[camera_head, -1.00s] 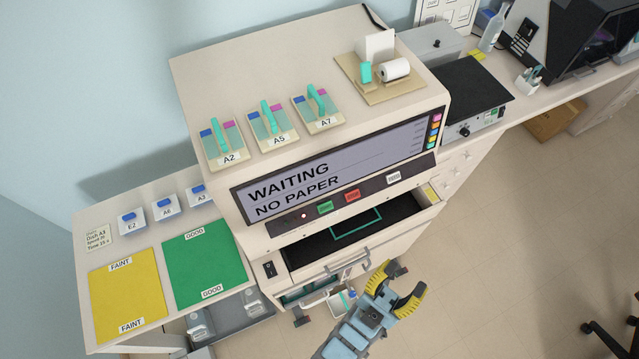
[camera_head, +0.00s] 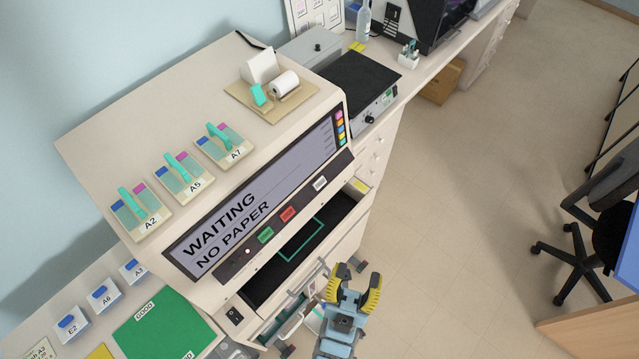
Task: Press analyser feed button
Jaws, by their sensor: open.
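The analyser (camera_head: 182,122) is a large cream machine whose screen (camera_head: 255,205) reads "WAITING" and "NO PAPER". Below the screen, a dark strip holds a green button (camera_head: 265,235), a red button (camera_head: 288,214) and a white button (camera_head: 320,183). Their small labels are hard to read, so I cannot tell which is the feed button. My gripper (camera_head: 350,284), with yellow fingers, is open and empty. It is in front of the analyser, below and right of the buttons in the picture, and appears apart from them.
An open black drawer (camera_head: 265,287) sticks out under the buttons. A paper roll (camera_head: 284,83) stands on a holder on top, near slide trays A2 (camera_head: 140,214), A5 (camera_head: 184,179) and A7 (camera_head: 223,147). Open floor lies right, with an office chair (camera_head: 590,215) beyond.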

